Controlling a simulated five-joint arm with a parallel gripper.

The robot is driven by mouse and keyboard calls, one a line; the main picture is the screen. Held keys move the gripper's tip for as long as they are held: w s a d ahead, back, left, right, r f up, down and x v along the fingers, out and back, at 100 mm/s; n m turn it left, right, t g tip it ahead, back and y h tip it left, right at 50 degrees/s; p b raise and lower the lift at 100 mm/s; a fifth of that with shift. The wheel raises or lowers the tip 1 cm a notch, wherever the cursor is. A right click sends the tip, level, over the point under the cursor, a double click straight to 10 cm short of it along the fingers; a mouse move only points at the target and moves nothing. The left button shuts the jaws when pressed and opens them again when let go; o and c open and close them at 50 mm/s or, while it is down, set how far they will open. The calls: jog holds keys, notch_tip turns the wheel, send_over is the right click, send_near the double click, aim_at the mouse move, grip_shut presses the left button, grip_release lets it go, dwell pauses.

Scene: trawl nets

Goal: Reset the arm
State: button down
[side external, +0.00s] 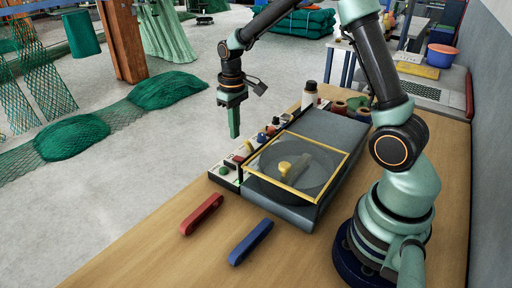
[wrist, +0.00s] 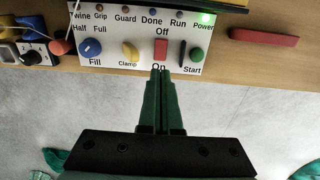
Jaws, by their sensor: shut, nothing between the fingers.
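My gripper (side external: 234,135) hangs pointing down above the far left edge of the bench, beside the control panel (side external: 226,178). Its green fingers are shut together with nothing between them. In the wrist view the closed fingertips (wrist: 161,73) appear just below the panel's "On" label. That panel (wrist: 200,62) carries a blue Fill knob (wrist: 91,47), a yellow Clamp knob (wrist: 130,50), a red On/Off rocker (wrist: 161,48) and a dark Start lever (wrist: 182,52).
A grey machine with a yellow-framed clear cover (side external: 296,165) stands behind the panel. A red bar (side external: 201,214) and a blue bar (side external: 250,242) lie on the wooden bench (side external: 180,262).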

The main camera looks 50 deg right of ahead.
jog(key=s+a+r+t, duration=0.2)
jog(key=s+a+r, duration=0.1)
jog(key=s+r, duration=0.4)
jog(key=s+a+r+t, duration=0.3)
jog(key=s+r, duration=0.4)
jog(key=shift+s+a+t, duration=0.3)
jog(key=shift+s+a, duration=0.1)
